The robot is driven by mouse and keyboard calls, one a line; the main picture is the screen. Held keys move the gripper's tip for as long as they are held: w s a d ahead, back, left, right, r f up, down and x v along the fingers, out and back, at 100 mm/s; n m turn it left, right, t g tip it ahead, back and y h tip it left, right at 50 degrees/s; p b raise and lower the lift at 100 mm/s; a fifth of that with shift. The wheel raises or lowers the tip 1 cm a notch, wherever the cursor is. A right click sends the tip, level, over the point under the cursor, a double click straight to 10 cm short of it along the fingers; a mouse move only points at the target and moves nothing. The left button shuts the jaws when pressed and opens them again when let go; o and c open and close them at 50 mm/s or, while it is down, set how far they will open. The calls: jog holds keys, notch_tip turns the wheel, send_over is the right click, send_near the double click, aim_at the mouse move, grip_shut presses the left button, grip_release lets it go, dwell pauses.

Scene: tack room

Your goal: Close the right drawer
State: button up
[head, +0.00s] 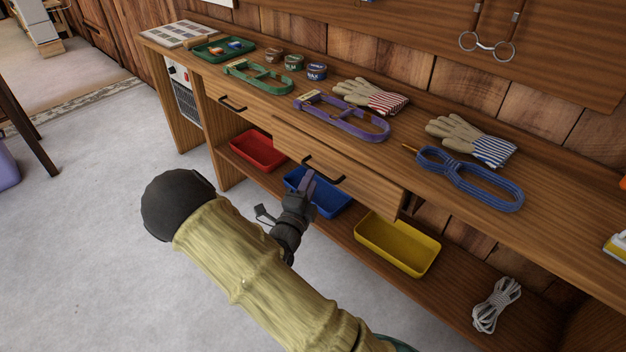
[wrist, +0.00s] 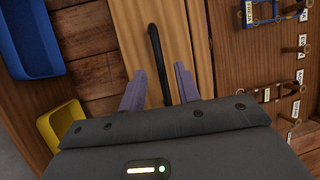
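The right drawer (head: 372,187) is under the bench top and stands partly out past the bench front. It has a dark bar handle (head: 335,175), which also shows in the wrist view (wrist: 155,45). My gripper (head: 309,182) is at this handle, low in front of the drawer. In the wrist view its two purple-grey fingers (wrist: 160,70) are apart, one on each side of the bar. I see gaps between the fingers and the bar; contact cannot be made out. The drawer's inside is hidden in the head view.
The left drawer (head: 262,119) looks flush with the bench. Red (head: 258,149), blue (head: 330,203) and yellow (head: 398,245) bins stand on the lower shelf, with a rope bundle (head: 496,305). Halters, gloves and tins lie on the bench top (head: 400,150).

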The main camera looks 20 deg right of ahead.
jog(key=x, duration=0.3)
grip_shut()
dwell(0.3)
